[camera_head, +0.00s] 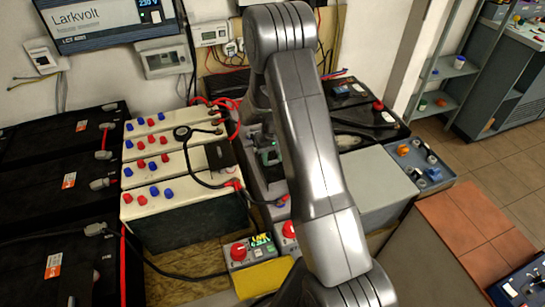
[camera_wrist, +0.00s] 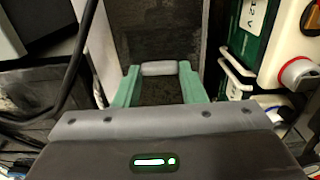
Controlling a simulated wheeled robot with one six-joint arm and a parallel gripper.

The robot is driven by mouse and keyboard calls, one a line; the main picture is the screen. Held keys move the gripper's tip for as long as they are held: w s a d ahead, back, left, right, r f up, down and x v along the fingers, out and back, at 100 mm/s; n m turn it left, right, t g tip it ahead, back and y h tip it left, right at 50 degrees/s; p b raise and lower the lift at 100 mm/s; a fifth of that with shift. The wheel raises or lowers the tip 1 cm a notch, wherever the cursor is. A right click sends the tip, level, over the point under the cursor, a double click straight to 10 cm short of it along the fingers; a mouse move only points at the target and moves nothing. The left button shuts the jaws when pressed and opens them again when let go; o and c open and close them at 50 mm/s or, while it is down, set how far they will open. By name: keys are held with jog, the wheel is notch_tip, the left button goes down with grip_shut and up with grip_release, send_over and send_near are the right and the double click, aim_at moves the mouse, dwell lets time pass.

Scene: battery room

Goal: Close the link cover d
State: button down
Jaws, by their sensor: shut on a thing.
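My gripper (camera_wrist: 159,71) has green fingers, which stand either side of a short grey bar in the wrist view. It is shut on this grey bar (camera_wrist: 158,68), which looks like a handle. Beyond it is a dark panel with pale side edges (camera_wrist: 160,33); I take it for link cover d, but no label shows. In the head view my gripper (camera_head: 268,156) is small and partly hidden behind my arm, beside the cream-topped batteries. My arm hides most of the cover there, so its angle cannot be told.
Cream-topped batteries (camera_head: 165,160) with red and blue caps stand close on the left, with a black cable over them. A control box with a red knob (camera_head: 239,251) sits in front. A grey box (camera_head: 375,180) stands right of my arm.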

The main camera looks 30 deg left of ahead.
jog(key=w+a, duration=0.3)
jog(key=a, duration=0.1)
jog(key=w+a+b, duration=0.1)
jog(key=w+a, duration=0.2)
jog(key=a, duration=0.1)
jog(key=w+a+b, duration=0.1)
jog(key=w+a, duration=0.2)
jog(key=shift+w+a, duration=0.25)
jog(key=shift+a, duration=0.15)
jog(key=shift+w+a+r, duration=0.1)
jog(key=shift+w+a, duration=0.45)
jog(key=shift+a, duration=0.15)
jog(key=c, duration=0.9)
grip_release()
jog(key=shift+w+a, duration=0.1)
notch_tip(320, 180, up, 14)
jog(key=b, duration=0.1)
